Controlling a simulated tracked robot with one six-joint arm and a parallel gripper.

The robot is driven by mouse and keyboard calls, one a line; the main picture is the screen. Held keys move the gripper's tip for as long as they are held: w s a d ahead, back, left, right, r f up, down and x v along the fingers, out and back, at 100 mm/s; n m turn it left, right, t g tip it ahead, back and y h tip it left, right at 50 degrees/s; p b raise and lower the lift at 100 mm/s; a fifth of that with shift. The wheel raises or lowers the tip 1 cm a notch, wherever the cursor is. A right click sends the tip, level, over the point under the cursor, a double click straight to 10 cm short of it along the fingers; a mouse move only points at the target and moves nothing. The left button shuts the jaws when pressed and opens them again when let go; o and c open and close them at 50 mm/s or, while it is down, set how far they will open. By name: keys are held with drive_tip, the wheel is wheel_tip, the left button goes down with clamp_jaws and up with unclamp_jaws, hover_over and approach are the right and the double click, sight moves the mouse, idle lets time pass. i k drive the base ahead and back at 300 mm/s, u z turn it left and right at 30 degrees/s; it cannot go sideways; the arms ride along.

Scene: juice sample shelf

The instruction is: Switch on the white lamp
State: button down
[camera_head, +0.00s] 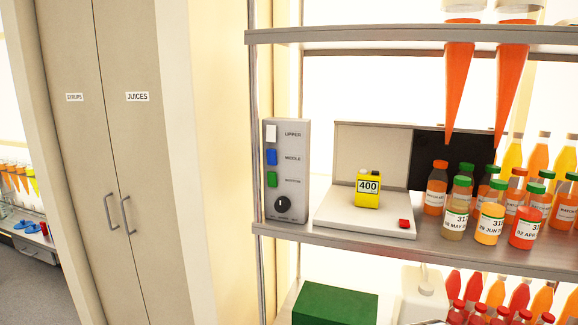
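A grey control panel (288,215) stands upright at the left end of the middle shelf. I cannot tell whether the white square is lit or is a button. No separate white lamp can be made out. My gripper is not in view.
Right of the panel, a pale device (340,215) with a red button (404,223) bears a yellow container (367,190) marked 400. Several juice bottles (490,223) crowd the shelf's right side. Two orange cones (458,80) hang above. A green box (335,305) is below. Tall cabinet doors (130,180) stand left.

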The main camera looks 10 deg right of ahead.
sight(271, 129)
drive_tip(key=u, duration=0.05)
drive_tip(key=i, duration=0.85)
drive_tip(key=z, duration=0.05)
drive_tip(key=k, duration=0.5)
drive_tip(key=u, duration=1.85)
